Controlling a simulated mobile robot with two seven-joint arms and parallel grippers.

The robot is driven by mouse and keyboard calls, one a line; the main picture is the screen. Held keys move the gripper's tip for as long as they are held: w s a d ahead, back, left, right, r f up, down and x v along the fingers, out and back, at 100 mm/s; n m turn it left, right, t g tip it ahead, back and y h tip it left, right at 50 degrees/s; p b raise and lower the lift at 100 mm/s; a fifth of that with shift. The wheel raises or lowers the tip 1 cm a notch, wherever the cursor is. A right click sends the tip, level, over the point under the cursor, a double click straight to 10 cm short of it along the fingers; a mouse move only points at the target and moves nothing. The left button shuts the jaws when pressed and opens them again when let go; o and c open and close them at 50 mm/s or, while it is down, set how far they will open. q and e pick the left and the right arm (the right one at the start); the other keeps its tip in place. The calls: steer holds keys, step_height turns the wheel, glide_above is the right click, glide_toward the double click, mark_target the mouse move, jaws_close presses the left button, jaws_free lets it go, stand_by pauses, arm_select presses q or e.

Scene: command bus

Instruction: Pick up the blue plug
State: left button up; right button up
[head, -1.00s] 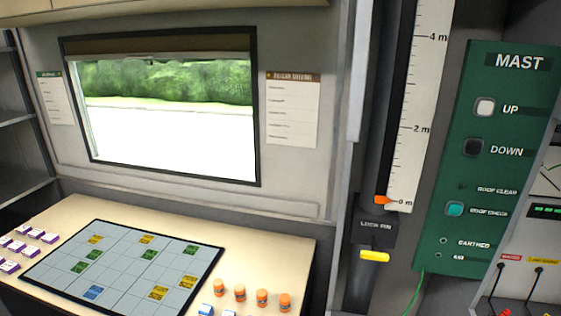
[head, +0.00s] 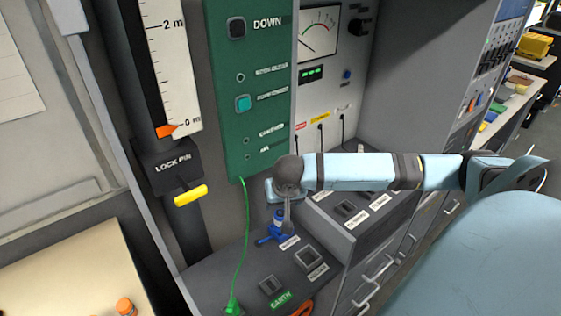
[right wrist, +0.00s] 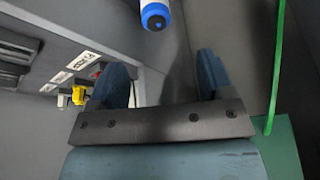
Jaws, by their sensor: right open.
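A blue plug (head: 279,216) with a pale band stands on the grey counter at the foot of the green mast panel, by a small white label. Lower blue parts (head: 268,238) show at its base. My right gripper (head: 284,208) is over the plug and partly hides it in the head view. In the right wrist view, my right gripper (right wrist: 162,75) is open and empty. The plug's blue-and-white end (right wrist: 155,16) shows at the top edge there, beyond the fingertips and apart from them. My left gripper is not in view.
A green cable (head: 243,240) runs down from the mast panel (head: 240,130) to a green plug (head: 232,309), left of the blue plug. Sockets (head: 270,285) are in the counter front. A yellow plug (right wrist: 78,95) shows in the wrist view. A yellow lock pin handle (head: 190,195) sticks out left.

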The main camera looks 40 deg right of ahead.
mark_target(281, 211)
steer(key=x, duration=0.5)
steer(key=d+x, duration=0.1)
steer(key=x, duration=0.2)
steer(key=shift+s+a+x, duration=0.15)
steer(key=shift+x, duration=1.2)
steer(key=shift+s+a+x, duration=0.1)
steer(key=shift+a+x, duration=0.05)
steer(key=shift+x, duration=1.2)
steer(key=shift+f, duration=0.1)
steer(key=c, duration=1.1)
